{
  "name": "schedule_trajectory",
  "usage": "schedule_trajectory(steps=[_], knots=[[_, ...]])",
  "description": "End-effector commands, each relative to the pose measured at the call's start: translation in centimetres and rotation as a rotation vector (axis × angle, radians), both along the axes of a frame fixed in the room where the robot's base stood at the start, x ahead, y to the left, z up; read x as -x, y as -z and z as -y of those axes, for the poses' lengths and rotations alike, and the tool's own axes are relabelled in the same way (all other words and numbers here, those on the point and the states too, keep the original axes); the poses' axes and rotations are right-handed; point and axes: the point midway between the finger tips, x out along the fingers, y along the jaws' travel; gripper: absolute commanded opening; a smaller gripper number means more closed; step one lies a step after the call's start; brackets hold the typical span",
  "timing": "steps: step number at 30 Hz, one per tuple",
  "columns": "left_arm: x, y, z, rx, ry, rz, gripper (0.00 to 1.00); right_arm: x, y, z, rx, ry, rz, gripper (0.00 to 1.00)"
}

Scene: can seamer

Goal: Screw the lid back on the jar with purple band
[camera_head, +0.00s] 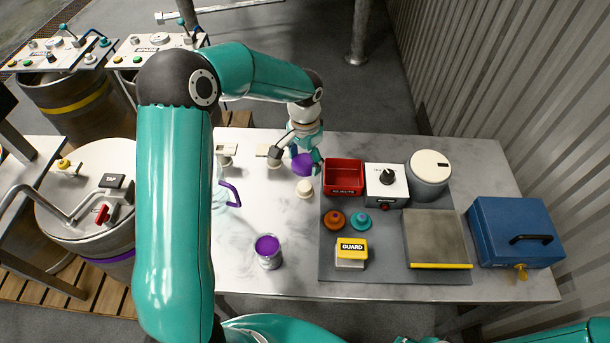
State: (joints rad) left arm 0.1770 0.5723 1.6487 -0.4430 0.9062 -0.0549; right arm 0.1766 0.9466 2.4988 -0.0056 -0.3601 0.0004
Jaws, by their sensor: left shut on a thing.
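My left gripper (304,152) points down over the back middle of the table and is shut on a rounded purple piece (302,165). The fingers partly cover it, and I cannot tell for sure whether it is a lid. It is just above and behind a small cream cylindrical piece (304,189) on the table; I cannot tell whether they touch. A small metal container with a purple top (267,245) stands nearer the front, apart from the gripper. No jar with a purple band shows clearly. My right gripper is not in view.
A red bin (343,177) and a dial box (386,185) stand right of the gripper. Orange (334,220) and teal (360,222) pieces and a yellow GUARD block (351,252) are on the grey mat (385,245). A purple-handled jug (222,197) stands left.

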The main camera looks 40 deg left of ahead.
Motion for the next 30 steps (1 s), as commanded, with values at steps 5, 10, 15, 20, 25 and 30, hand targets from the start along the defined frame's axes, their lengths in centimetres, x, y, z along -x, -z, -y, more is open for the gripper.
schedule_trajectory(steps=[5,10,15,20,25,30], knots=[[-0.1,-4.8,0.0,-0.001,0.0,0.006,0.55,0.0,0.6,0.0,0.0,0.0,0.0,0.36],[-0.1,-7.9,0.0,0.0,0.001,0.004,0.55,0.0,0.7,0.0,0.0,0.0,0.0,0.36],[0.0,-9.5,0.0,0.0,0.0,0.0,0.55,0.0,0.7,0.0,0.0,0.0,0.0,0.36],[0.0,-9.8,0.0,0.0,0.0,0.0,0.55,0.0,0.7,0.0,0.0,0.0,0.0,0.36],[0.0,-9.8,0.0,0.0,0.0,0.0,0.55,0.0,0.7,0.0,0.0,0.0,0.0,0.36],[0.0,-9.7,0.1,0.0,0.0,-0.001,0.55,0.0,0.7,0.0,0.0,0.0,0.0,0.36]])
